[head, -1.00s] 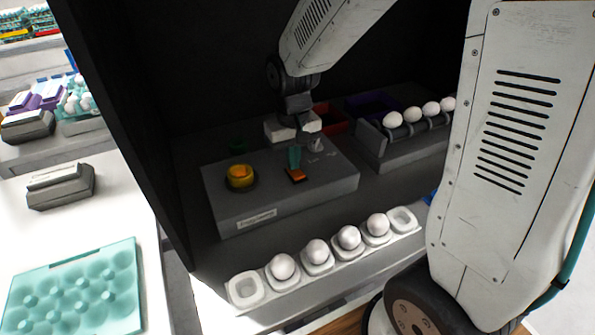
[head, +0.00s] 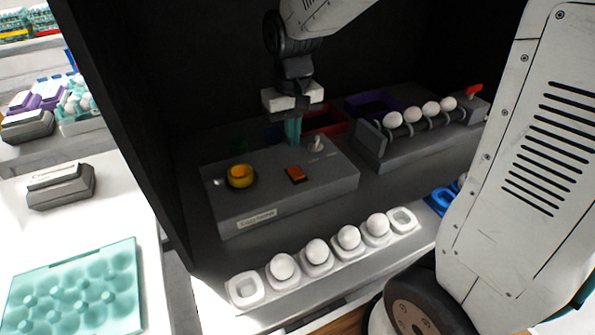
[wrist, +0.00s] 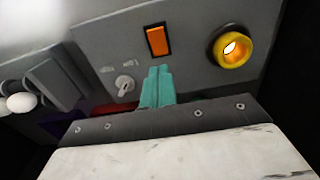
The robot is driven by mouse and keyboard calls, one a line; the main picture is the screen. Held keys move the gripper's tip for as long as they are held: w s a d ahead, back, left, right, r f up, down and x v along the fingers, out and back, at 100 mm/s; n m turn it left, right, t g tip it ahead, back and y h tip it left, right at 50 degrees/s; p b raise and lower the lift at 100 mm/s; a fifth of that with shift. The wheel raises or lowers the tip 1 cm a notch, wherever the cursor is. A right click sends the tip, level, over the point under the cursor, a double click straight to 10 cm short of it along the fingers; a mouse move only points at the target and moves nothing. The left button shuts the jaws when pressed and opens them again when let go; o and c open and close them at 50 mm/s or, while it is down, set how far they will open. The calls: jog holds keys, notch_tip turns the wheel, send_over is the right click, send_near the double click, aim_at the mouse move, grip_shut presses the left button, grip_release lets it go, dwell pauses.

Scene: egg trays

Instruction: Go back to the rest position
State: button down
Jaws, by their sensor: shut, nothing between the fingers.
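My gripper (head: 293,131) has teal fingers pressed together and empty, pointing down above the back edge of the grey control box (head: 240,211). In the wrist view the shut fingers (wrist: 158,84) show below the orange switch (wrist: 158,41), apart from it. In the head view the orange switch (head: 296,174) is uncovered. A yellow round button (head: 241,176) sits to its left on the box. A small toggle knob (head: 317,144) is just right of my fingers.
A white tray (head: 247,290) with several eggs lies in front of the box. A roller rack (head: 392,154) with eggs is at right, near red and purple bins. The dark cabinet wall (head: 125,120) stands at left. A teal egg tray (head: 75,290) lies on the white table.

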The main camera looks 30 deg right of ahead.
dwell(0.4)
jog(key=s, duration=0.2)
jog(key=shift+s+d+f+g, duration=0.15)
jog(key=shift+s+f+g, duration=0.1)
jog(key=shift+s+g, duration=0.15)
jog(key=s+d+r+t, duration=0.1)
jog(key=s+r, duration=0.3)
jog(key=s, duration=0.5)
jog(key=s+d+r+t, duration=0.1)
jog(key=s+r, duration=0.3)
jog(key=s, duration=0.6)
jog(key=shift+d, duration=0.5)
jog(key=c, duration=2.1)
grip_release()
jog(key=shift+s, duration=0.1)
jog(key=shift+c, duration=0.2)
